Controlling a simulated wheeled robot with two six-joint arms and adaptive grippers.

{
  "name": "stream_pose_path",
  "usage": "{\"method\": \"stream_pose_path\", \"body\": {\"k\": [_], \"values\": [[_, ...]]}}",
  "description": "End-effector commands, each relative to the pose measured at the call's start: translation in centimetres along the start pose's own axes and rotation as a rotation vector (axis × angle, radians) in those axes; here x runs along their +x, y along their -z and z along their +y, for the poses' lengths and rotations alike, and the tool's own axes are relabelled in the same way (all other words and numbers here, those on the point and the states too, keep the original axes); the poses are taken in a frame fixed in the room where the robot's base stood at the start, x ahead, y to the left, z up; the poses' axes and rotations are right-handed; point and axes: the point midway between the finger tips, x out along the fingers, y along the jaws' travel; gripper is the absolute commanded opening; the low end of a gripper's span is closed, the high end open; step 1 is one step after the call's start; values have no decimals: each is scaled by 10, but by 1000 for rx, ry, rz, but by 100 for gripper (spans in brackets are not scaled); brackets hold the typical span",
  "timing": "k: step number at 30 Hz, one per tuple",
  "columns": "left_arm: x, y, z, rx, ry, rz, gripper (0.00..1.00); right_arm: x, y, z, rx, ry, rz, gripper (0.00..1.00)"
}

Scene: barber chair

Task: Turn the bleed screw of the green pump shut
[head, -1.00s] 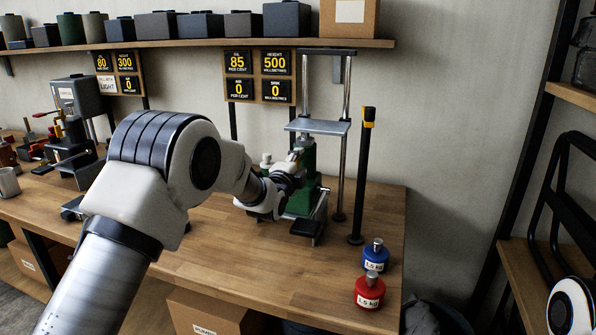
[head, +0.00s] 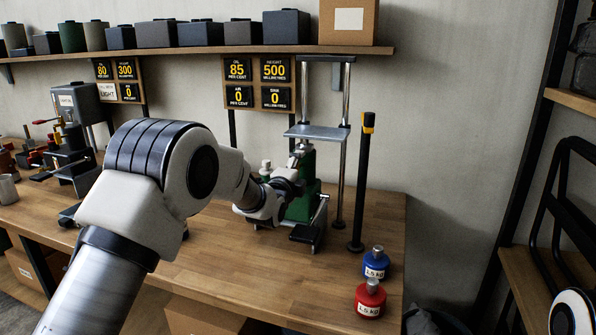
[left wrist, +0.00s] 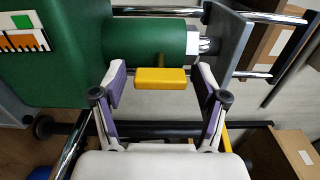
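The green pump (head: 305,205) stands on the bench under the metal press frame, partly hidden behind my left wrist in the head view. In the left wrist view its green body (left wrist: 70,50) fills the upper left, with a green cylinder (left wrist: 145,42) reaching right. The bleed screw's yellow handle (left wrist: 160,78) sits just below the cylinder, lying crosswise on a short stem. My left gripper (left wrist: 162,80) is open, with one finger on each side of the yellow handle and visible gaps to it. The left fingertips are hidden in the head view. My right gripper does not show.
A blue weight (head: 375,262) and a red weight (head: 369,298) stand near the bench's right front corner. A black post with a yellow top (head: 368,122) and the press frame (head: 318,133) rise beside the pump. The front of the bench (head: 240,265) is clear.

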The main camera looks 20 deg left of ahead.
Motion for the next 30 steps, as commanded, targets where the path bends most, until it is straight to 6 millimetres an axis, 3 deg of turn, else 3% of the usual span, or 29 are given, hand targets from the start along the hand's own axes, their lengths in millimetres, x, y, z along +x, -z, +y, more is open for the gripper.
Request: {"method": "stream_pose_path", "body": {"k": [8,11,21,25,30], "values": [[-5,0,0,-1,-2,0,73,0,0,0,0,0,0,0],[-20,0,0,-1,-2,0,73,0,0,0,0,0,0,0],[-102,0,0,-1,-2,0,73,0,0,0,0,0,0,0],[-117,0,0,0,-1,0,73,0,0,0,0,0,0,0],[-120,0,1,0,-1,0,73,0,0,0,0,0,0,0]]}}
